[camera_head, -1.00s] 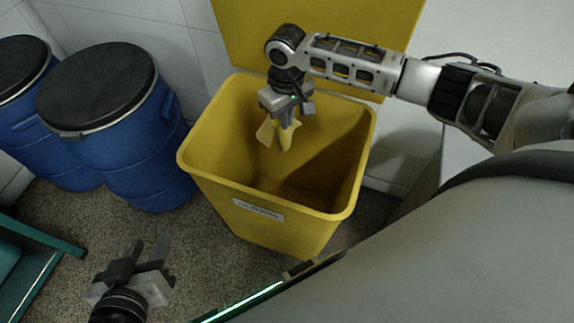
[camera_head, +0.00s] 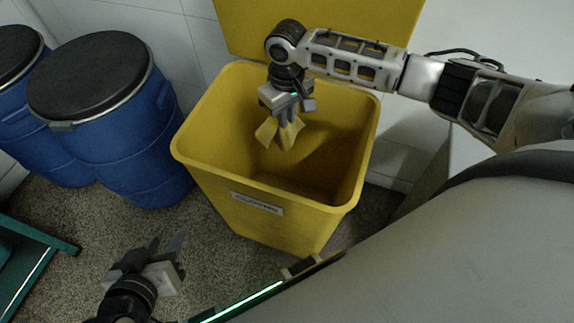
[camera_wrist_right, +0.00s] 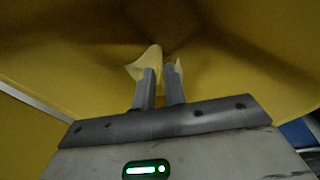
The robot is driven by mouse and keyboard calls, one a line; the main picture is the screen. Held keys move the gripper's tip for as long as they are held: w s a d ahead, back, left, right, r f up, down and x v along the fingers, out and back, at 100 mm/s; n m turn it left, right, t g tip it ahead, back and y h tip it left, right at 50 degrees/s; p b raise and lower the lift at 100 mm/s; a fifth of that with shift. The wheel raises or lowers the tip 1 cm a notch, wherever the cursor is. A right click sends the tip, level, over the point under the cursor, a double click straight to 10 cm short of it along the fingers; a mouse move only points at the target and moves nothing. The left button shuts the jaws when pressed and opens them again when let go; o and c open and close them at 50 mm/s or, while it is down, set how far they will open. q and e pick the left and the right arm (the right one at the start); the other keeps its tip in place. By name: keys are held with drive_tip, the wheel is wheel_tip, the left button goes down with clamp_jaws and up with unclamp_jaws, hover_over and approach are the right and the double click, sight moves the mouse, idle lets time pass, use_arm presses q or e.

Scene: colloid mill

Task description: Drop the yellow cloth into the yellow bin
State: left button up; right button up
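The yellow cloth (camera_head: 285,134) hangs from my right gripper (camera_head: 287,118) inside the mouth of the yellow bin (camera_head: 268,229). The bin's lid (camera_head: 320,35) stands open behind it. In the right wrist view the two fingers of the right gripper (camera_wrist_right: 160,75) are close together, with the pale yellow cloth (camera_wrist_right: 147,63) between and beside them. The bin's inner walls (camera_wrist_right: 230,65) fill the background there. My left gripper (camera_head: 160,258) is at the lower left, empty, with its fingers apart, over the floor.
Blue drums with black lids (camera_head: 110,125) stand left of the bin. A green frame (camera_head: 30,265) is at the lower left. A white tiled wall (camera_head: 150,20) is behind. Speckled floor (camera_head: 90,225) is clear between the drums and the bin.

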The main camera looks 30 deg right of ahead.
use_arm(q)
drive_tip(key=shift+r, duration=0.15)
use_arm(e)
drive_tip(key=shift+o, duration=1.3)
drive_tip(key=o, duration=1.3)
drive_tip(key=shift+c, duration=0.2)
use_arm(q)
drive_tip(key=shift+r, duration=0.15)
use_arm(e)
drive_tip(key=shift+r, duration=0.1)
use_arm(q)
wheel_tip(320, 180, up, 11)
drive_tip(key=s+a+t+p, duration=0.1)
drive_tip(key=a+t+p, duration=0.1)
drive_tip(key=p, duration=0.5)
drive_tip(key=shift+a+n+y, duration=0.3)
drive_tip(key=shift+a+y, duration=0.05)
drive_tip(key=shift+y, duration=0.05)
use_arm(e)
wheel_tip(320, 180, up, 5)
drive_tip(key=shift+r, duration=0.15)
use_arm(q)
drive_tip(key=r+p, duration=0.1)
drive_tip(key=p, duration=0.2)
use_arm(e)
wheel_tip(320, 180, up, 16)
use_arm(q)
drive_tip(key=shift+w+r, duration=0.1)
